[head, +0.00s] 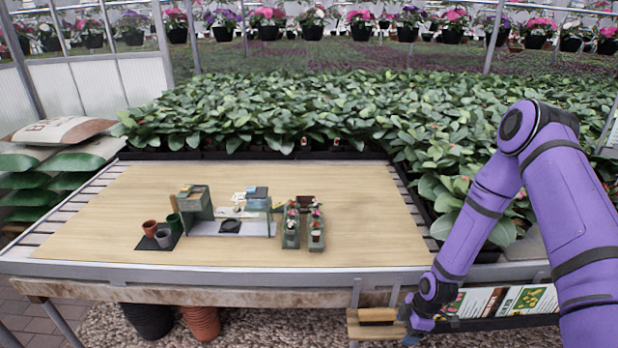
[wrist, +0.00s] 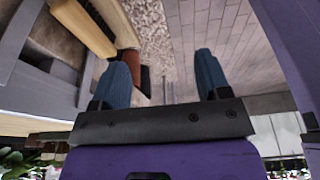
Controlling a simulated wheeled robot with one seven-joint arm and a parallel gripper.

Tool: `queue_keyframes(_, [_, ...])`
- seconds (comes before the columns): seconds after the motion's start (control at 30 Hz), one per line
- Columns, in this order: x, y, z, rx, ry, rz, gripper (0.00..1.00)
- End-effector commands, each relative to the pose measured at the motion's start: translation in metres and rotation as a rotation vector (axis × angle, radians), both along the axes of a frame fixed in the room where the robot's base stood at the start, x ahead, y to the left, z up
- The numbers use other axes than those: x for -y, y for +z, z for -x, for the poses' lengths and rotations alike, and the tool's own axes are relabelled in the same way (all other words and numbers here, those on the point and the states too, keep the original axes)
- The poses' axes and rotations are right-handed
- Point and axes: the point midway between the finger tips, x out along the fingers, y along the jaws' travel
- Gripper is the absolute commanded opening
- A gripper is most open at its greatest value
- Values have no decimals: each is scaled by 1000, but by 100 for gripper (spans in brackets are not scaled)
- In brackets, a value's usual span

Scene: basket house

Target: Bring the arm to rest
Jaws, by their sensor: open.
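My purple arm reaches down the right side of the head view, bent at the elbow. My gripper (wrist: 163,68) is open and empty, with its two blue fingers apart in the wrist view. In the head view my gripper (head: 410,336) hangs low, in front of the table's front edge and beside a small wooden ledge (head: 376,322). Its fingertips are partly cut off or hidden there.
A wooden-topped table (head: 110,225) holds pots (head: 163,238), a small green-framed stand (head: 195,203) and flower trays (head: 316,230). Leafy plants (head: 280,105) fill the bench behind. Stacked bags (head: 65,150) lie at left. Dark pots (head: 148,318) and reddish pots (head: 201,322) stand under the table.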

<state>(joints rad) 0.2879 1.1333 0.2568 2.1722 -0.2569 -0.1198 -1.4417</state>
Motion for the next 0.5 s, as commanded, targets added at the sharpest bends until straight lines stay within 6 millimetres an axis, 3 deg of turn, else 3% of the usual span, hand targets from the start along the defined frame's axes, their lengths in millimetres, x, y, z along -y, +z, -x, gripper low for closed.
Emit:
queue_keyframes(0.27, [12, 46, -19, 6, -66, 46, 70])
queue_keyframes(0.37, [18, 72, -27, 10, -109, 71, 70])
queue_keyframes(0.5, [27, 121, -38, 20, -187, 111, 70])
